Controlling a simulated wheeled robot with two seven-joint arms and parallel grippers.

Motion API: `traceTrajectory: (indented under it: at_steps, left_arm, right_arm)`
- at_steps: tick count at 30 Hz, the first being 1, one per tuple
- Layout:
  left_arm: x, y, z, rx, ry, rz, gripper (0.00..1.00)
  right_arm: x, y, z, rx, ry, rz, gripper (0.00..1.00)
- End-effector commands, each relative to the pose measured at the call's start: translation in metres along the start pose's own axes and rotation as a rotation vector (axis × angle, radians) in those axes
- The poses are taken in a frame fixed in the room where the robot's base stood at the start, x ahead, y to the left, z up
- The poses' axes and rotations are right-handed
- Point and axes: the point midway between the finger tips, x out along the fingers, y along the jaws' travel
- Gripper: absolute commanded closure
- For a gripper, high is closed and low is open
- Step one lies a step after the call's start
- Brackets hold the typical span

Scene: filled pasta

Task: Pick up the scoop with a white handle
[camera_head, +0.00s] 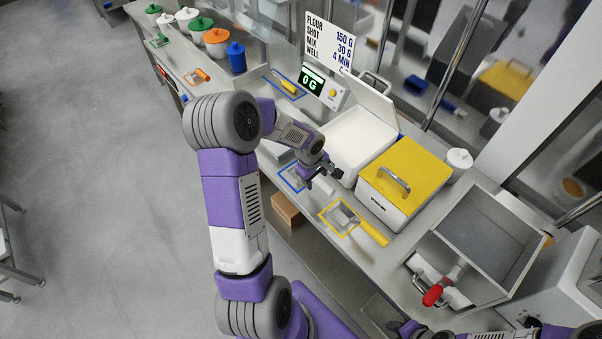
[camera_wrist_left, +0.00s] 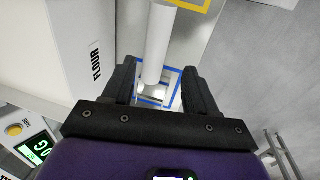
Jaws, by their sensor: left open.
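The scoop with a white handle lies on the counter at a blue outlined square (camera_head: 291,180). In the head view its metal pan (camera_head: 298,176) shows, and my gripper partly covers its handle. My right gripper (camera_head: 408,327) is dark and partly cut off at the bottom edge.
A yellow-handled scoop (camera_head: 373,233) lies on a yellow square to the right. A white open flour bin (camera_head: 352,146) and a yellow-lidded bin (camera_head: 407,170) stand close behind. A scale display (camera_head: 313,83) is further left, and a sink (camera_head: 490,235) is at right.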

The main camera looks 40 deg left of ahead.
Motion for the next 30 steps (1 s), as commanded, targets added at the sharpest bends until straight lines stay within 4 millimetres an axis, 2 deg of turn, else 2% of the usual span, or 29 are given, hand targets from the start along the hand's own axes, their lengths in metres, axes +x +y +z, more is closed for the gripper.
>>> traceTrajectory:
  at_steps: [6, 9, 17, 27, 30]
  left_arm:
    - [0.032, 0.004, 0.002, 0.001, -0.002, -0.003, 0.42]
    - [0.04, 0.005, 0.002, 0.001, -0.002, 0.0, 0.42]
    - [0.042, 0.005, 0.002, 0.0, -0.001, 0.001, 0.42]
    - [0.041, 0.005, 0.002, 0.001, -0.001, 0.001, 0.95]
    - [0.041, 0.005, 0.002, 0.001, -0.001, 0.001, 1.0]
  right_arm:
    - [-0.002, -0.001, -0.001, 0.0, 0.002, 0.0, 0.58]
    - [-0.001, -0.001, -0.001, 0.0, 0.002, 0.0, 0.58]
    - [-0.001, -0.001, -0.001, 0.0, 0.002, 0.0, 0.58]
    - [-0.001, -0.001, -0.001, 0.0, 0.002, 0.0, 0.58]
    - [-0.001, -0.001, -0.001, 0.0, 0.002, 0.0, 0.58]
